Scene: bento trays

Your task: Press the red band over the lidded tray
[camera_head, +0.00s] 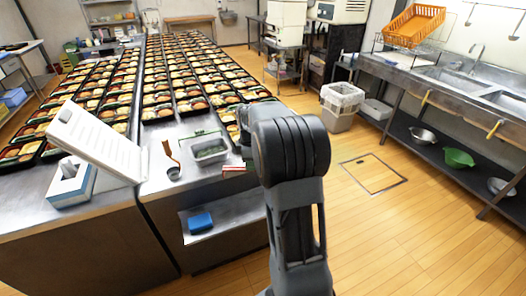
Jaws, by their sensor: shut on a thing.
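My dark grey arm covers the centre of the view. My gripper (244,138) shows only in part at the arm's left side, over the front right part of the steel counter. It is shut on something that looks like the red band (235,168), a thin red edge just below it. A pale, flat shape lies against this red edge and may be the lidded tray; it is too small to tell. My arm hides the fingertips and whatever lies to the right of them. I cannot tell whether the band touches the tray.
A green-rimmed container (210,151) and a ladle (173,160) are left of my gripper. A tilted white board (98,140) and a tissue box (72,183) stand further left. Many filled bento trays (160,98) cover the counter behind. A blue item (200,222) lies on the lower shelf.

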